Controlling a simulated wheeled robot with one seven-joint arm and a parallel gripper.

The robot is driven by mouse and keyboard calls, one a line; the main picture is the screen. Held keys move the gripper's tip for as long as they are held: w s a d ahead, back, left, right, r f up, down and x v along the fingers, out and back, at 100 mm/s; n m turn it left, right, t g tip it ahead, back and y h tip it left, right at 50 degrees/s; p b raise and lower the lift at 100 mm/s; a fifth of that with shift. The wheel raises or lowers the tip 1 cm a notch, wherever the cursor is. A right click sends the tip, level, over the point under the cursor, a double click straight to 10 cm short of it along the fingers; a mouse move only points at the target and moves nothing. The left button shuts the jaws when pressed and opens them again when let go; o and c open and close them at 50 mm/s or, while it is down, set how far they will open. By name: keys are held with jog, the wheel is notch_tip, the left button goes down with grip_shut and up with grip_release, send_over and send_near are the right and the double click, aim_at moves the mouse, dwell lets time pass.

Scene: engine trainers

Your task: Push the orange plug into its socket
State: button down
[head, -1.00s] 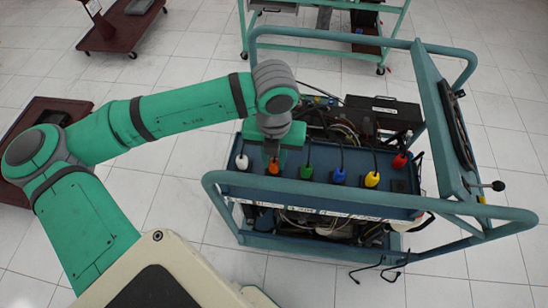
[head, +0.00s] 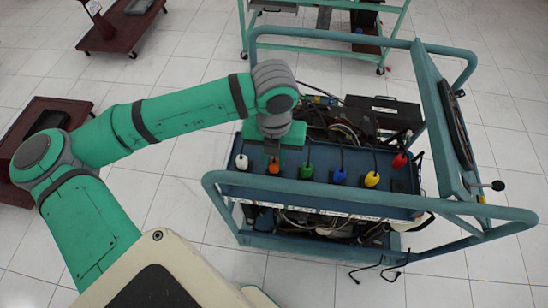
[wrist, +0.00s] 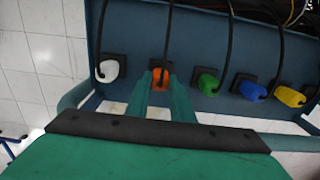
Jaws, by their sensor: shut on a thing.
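The orange plug (head: 273,166) is in the row of coloured plugs on the blue panel of the engine trainer. It also shows in the wrist view (wrist: 161,79), in front of a dark square socket (wrist: 151,76), with a black cable running up from it. My gripper (head: 272,152) is at the plug, and in the wrist view its green fingers (wrist: 162,90) are shut on the plug's sides. The fingers hide part of the plug and socket, so I cannot tell how deep the plug sits.
A white plug (wrist: 109,70) is to the left and a green plug (wrist: 208,84) to the right, both close to my fingers. Blue (head: 340,175), yellow (head: 372,179) and red (head: 399,160) plugs follow. The trainer's tube rail (head: 370,205) runs along the near side.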

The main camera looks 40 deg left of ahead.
jog(key=shift+f, duration=0.25)
dwell(0.4)
jog(key=c, duration=1.5)
grip_release()
jog(key=shift+o, duration=0.2)
jog(key=shift+r, duration=0.15)
jog(key=shift+r, duration=3.35)
